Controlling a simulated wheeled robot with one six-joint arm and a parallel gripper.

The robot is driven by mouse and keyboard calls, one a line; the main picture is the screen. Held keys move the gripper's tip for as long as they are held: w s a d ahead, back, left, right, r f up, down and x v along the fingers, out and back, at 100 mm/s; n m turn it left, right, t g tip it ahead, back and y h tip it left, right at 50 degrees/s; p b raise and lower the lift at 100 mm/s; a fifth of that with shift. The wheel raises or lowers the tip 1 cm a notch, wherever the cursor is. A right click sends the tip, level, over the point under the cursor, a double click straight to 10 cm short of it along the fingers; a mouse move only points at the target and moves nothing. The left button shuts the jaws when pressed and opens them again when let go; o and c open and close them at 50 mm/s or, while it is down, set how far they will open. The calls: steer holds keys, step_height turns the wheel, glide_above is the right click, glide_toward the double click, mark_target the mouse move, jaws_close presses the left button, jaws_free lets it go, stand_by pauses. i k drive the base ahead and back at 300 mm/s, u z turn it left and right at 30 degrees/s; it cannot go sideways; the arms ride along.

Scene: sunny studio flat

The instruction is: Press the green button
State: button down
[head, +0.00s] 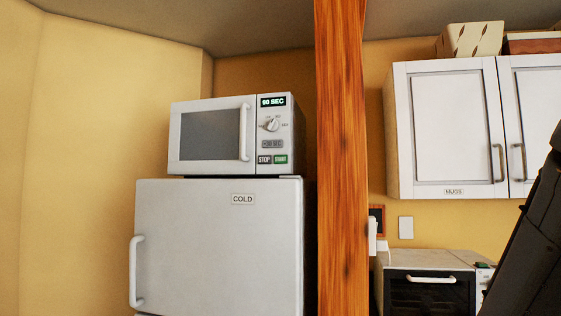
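The green button (280,159) reads as START and sits at the lower right of the control panel of a white microwave (210,112). A dark STOP button (264,160) is directly left of it. The panel also has a +30 SEC button (272,144), a round dial (272,124) and a display (272,101) reading 90 SEC. The microwave door looks shut. My gripper is not in view; only a dark part of my arm shows at the right edge.
The microwave stands on a white fridge (220,245) labelled COLD. A wooden post (342,160) rises just right of them. White wall cupboards (447,130) labelled MUGS hang farther right, above an oven (430,285). Boxes (470,39) sit on the cupboards.

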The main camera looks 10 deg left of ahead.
mark_target(278, 159)
steer(key=u, duration=0.55)
steer(key=k, duration=1.3)
steer(key=z, duration=0.25)
steer(key=i, duration=1.75)
steer(key=u, duration=0.75)
